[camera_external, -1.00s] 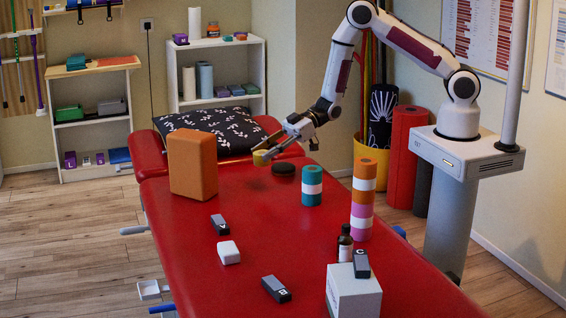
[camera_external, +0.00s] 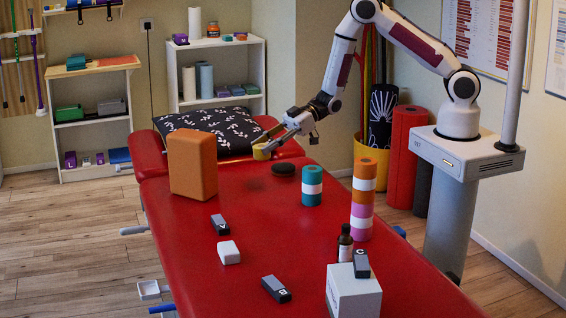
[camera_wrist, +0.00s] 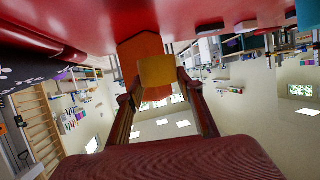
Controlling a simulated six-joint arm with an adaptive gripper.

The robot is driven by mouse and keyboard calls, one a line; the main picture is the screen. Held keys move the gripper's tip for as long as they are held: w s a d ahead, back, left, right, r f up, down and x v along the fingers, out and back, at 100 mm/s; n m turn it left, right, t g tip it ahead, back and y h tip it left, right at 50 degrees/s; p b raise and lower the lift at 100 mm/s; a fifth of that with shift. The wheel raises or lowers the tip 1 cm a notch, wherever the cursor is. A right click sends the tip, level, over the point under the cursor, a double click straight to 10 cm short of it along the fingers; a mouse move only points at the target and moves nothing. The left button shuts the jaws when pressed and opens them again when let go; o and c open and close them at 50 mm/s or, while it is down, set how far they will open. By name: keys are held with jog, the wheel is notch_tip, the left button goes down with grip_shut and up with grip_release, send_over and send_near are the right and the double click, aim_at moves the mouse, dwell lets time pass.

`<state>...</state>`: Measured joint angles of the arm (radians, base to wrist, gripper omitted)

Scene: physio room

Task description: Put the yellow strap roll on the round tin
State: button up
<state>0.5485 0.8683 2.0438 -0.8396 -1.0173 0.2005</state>
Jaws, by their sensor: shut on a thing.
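The yellow strap roll (camera_external: 262,152) is held between the fingertips of my gripper (camera_external: 265,146). It is in the air above the red treatment table, near its pillow end. In the wrist view the strap roll (camera_wrist: 158,73) sits between the two fingers and looks squarish. A dark, low, round tin (camera_external: 284,169) lies on the table, below and to the right of the roll in the outside view. The roll and the tin are apart. I cannot make out the tin in the wrist view.
An orange block (camera_external: 193,165) stands left of the roll, and shows behind it in the wrist view (camera_wrist: 138,47). A patterned pillow (camera_external: 212,128) lies behind. A teal-white roll stack (camera_external: 312,186) stands right of the tin, with a taller stack (camera_external: 362,200) nearer the front.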

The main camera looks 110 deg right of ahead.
jog(key=shift+s+d+r, duration=0.1)
jog(key=shift+s+d, duration=0.05)
jog(key=shift+d, duration=0.45)
jog(key=s+d+m+h, duration=0.1)
jog(key=s+d+h, duration=0.1)
jog(key=s+d, duration=0.4)
notch_tip(320, 180, up, 2)
jog(key=r+y, duration=0.1)
send_over(287, 166)
jog(key=shift+d+f+n+t, duration=0.1)
jog(key=shift+f+n+t, duration=0.15)
jog(key=shift+n+t, duration=0.15)
jog(key=shift+f, duration=0.1)
jog(key=shift+f, duration=2.8)
jog(key=shift+f, duration=0.15)
jog(key=shift+f, duration=1.95)
